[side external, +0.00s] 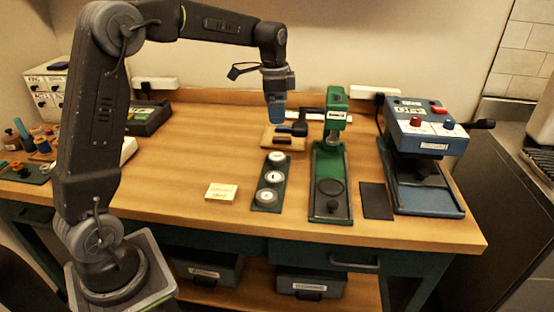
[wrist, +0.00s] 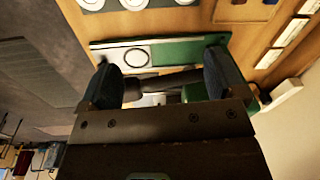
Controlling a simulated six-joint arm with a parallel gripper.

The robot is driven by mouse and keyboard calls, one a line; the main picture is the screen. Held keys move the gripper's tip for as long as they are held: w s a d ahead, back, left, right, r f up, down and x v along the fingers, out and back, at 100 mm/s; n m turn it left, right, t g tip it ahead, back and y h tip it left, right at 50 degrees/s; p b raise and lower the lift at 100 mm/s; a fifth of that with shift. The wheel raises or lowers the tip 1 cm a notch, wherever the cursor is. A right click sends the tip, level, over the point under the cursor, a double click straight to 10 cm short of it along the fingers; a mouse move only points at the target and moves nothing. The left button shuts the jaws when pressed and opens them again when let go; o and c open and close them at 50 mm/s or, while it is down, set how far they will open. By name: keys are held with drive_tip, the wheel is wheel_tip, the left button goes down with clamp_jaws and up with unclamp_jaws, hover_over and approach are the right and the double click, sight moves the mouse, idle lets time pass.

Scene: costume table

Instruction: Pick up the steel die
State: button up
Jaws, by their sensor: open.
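No part is plainly labelled as the steel die. Several pale round pieces, a far one (side external: 276,159), a middle one (side external: 272,177) and a near one (side external: 267,195), sit in a row on a dark green strip (side external: 262,207); they show cut off at the top of the wrist view (wrist: 135,3). Their metal cannot be told. My gripper (side external: 276,119) is open, above the wooden block behind the strip. In the wrist view its spread fingers (wrist: 162,66) frame a dark bar of the green press (wrist: 180,52); whether they touch it cannot be told.
The green press (side external: 332,160) stands right of the strip. Further right are a dark pad (side external: 376,200) and a blue machine (side external: 427,135). A wooden block (side external: 283,144) holds small blue and red pieces. A cream card (side external: 221,192) lies left; bare tabletop surrounds it.

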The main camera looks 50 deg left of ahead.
drive_tip(key=m+g, duration=0.1)
drive_tip(key=m, duration=0.1)
hover_over(277, 156)
wheel_tip(277, 156, down, 5)
wheel_tip(277, 156, down, 14)
drive_tip(key=shift+f, duration=0.1)
drive_tip(key=c, duration=1.2)
